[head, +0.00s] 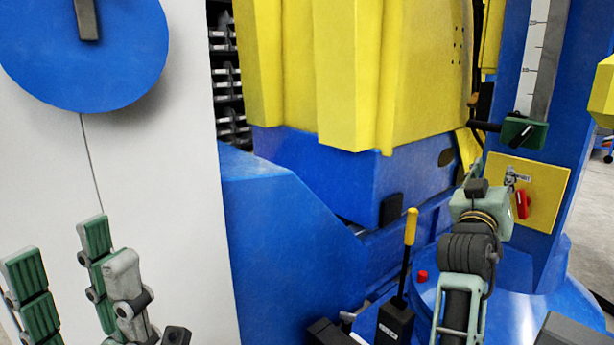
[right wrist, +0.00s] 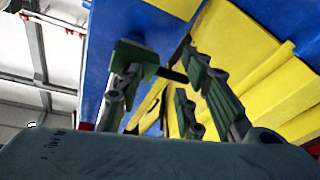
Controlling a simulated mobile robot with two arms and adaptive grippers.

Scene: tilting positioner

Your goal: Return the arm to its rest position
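My left gripper (head: 68,250) is at the lower left of the head view. Its green-padded fingers stand upright and apart in front of a white panel, with nothing between them. My right arm rises at the lower right, and its gripper (head: 474,178) is by a yellow switch panel (head: 541,211). Its fingers are mostly hidden behind its own housing there. In the right wrist view the right gripper (right wrist: 172,80) has its green-padded fingers spread, and I see nothing held. A green block with a dark handle (head: 524,132) sits on the scaled column, just above and right of this gripper.
A red switch (head: 522,204) is close beside the right gripper. A yellow-topped lever (head: 411,227) stands left of the right arm. The yellow machine body (head: 335,75) and blue housing (head: 285,240) fill the middle. A blue disc (head: 85,60) is above the left gripper.

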